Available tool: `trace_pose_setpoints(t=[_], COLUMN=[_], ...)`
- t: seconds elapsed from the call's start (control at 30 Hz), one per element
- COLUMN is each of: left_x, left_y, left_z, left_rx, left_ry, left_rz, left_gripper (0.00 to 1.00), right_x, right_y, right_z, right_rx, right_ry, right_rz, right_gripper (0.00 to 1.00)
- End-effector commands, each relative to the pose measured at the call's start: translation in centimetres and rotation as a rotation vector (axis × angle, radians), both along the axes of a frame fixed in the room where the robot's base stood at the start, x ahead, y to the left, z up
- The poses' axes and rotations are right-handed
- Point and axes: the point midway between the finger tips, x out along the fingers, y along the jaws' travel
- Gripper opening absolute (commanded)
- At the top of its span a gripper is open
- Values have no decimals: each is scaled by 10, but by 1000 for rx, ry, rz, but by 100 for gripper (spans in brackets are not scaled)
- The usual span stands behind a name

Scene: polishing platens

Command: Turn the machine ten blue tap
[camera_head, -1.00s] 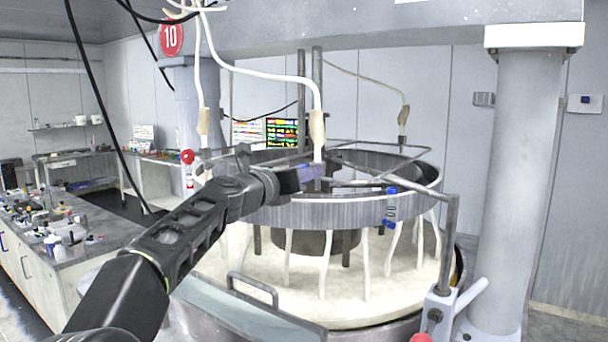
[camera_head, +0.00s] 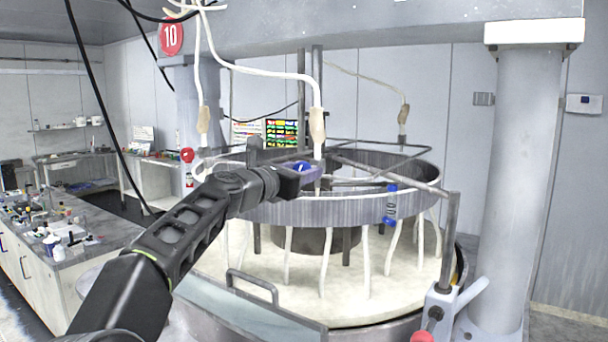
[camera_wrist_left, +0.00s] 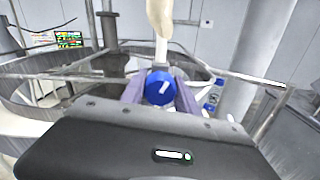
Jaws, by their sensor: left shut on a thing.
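Machine ten carries a red sign with a 10 (camera_head: 171,38) at the upper left in the head view. My left gripper (camera_head: 305,168) reaches from the left to the near side of the metal ring, below a hanging pale hose. In the left wrist view, a round blue tap (camera_wrist_left: 160,88) with a white mark sits between the purple fingers of my left gripper (camera_wrist_left: 160,92), which are shut on it. In the head view the tap (camera_head: 303,167) is mostly hidden by the gripper. My right gripper is in neither view.
The metal ring (camera_head: 290,210) stands above the pale round platen (camera_head: 350,295), with several white hoses hanging down. Another blue-ended fitting (camera_head: 391,205) is on the ring's right side. A thick grey column (camera_head: 520,180) stands at the right. A cluttered bench (camera_head: 85,245) is at the left.

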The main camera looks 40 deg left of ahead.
Motion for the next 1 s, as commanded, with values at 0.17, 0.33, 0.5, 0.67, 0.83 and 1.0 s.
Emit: trace_pose_setpoints(t=[0.17, 0.33, 0.5, 0.67, 0.83, 1.0], left_x=[0, 0, 0, 0, 0, 0], left_y=[-1, -1, -1, 0, 0, 0], left_z=[-1, -1, 0, 0, 0, 0], left_rx=[144, 253, 322, 349, 353, 352], left_ry=[1, 5, 6, 8, 9, 9], left_rz=[-1, -1, -1, 0, 0, 0], left_gripper=[0, 0, 0, 0, 0, 0], right_x=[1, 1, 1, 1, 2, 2], right_y=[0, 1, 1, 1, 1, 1], right_z=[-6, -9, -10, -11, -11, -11], right_rx=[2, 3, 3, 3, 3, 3], right_ry=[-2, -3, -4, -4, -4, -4], right_rz=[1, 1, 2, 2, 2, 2], right_gripper=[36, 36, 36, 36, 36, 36])
